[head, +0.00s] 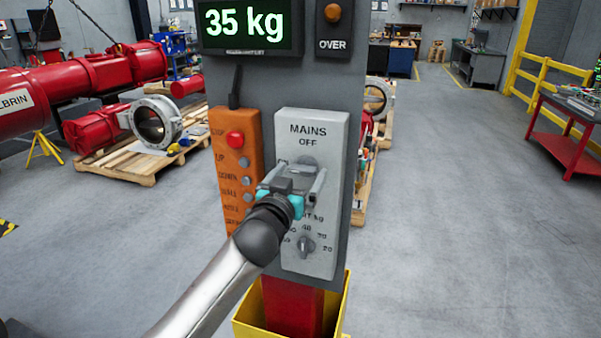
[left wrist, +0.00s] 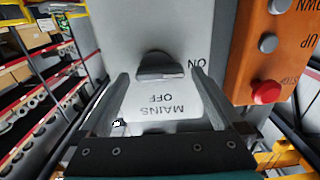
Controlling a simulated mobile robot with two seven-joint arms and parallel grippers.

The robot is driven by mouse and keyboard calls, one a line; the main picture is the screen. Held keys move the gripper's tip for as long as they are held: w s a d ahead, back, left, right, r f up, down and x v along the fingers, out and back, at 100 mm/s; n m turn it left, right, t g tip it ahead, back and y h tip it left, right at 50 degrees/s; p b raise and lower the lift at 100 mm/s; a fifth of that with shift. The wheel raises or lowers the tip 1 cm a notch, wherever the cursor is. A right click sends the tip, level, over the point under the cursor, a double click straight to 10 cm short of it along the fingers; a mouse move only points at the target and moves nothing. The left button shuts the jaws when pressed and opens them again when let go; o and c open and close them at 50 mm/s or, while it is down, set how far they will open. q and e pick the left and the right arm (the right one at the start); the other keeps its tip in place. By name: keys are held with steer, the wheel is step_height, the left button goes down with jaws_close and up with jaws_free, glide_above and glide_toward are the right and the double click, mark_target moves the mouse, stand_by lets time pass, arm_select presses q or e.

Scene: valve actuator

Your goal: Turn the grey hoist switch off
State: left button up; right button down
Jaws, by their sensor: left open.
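The grey switch knob (head: 307,161) sits on a light grey panel (head: 330,130) below the words MAINS OFF, partly hidden by my left gripper in the head view. In the left wrist view the knob (left wrist: 162,66) is a dark grey, rounded handle between the fingers, with OFF and ON printed at different sides of it. Which mark it points to I cannot tell. My left gripper (head: 302,176) is open in front of the panel, its fingers on either side of the knob. Contact is not clear. My right gripper is not in view.
An orange pendant (head: 227,150) with a red stop button stands left of the panel. A small dial (head: 306,246) is lower on the panel. A display reading 35 kg (head: 247,22) and an OVER lamp (head: 333,13) are above. Open floor lies to the right.

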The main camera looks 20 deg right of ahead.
arm_select(q)
steer(key=shift+w+d, duration=0.25)
steer(key=shift+w, duration=0.1)
steer(key=c, duration=1.3)
